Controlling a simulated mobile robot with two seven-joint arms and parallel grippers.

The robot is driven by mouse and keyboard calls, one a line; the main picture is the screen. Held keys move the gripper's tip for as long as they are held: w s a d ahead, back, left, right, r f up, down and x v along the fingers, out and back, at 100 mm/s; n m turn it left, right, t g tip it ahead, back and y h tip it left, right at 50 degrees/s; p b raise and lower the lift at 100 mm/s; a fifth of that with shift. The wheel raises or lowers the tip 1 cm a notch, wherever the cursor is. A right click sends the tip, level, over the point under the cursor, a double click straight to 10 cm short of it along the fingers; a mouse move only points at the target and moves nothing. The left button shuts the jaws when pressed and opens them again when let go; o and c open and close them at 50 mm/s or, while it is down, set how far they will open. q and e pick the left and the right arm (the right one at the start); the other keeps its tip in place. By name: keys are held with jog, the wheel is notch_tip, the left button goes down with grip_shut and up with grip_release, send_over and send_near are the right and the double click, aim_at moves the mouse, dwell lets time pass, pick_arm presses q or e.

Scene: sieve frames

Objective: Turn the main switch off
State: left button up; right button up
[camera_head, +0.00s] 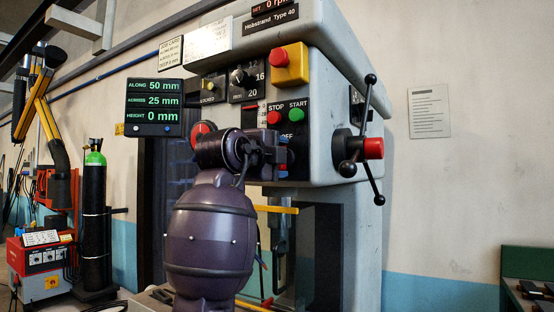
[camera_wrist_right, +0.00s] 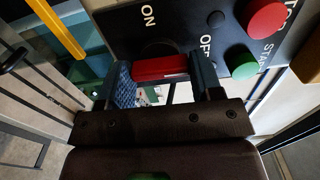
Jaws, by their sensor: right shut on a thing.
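The main switch has a red handle (camera_wrist_right: 160,68) on a dark panel, with ON printed to its upper left and OFF to its right in the wrist view. My right gripper (camera_wrist_right: 163,72) has one finger at each end of the red handle and is shut on it. In the head view, my right gripper (camera_head: 272,158) is at the panel below the STOP and START buttons and hides most of the switch. My left gripper is not in view.
The red STOP button (camera_head: 274,117) and green START button (camera_head: 297,116) sit just above the switch. A red button on a yellow box (camera_head: 290,64) is higher up. A three-armed feed handle (camera_head: 360,145) sticks out at the right. A yellow bar (camera_wrist_right: 58,30) lies near the gripper.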

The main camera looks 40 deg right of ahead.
jog(key=shift+f, duration=0.1)
jog(key=o, duration=0.9)
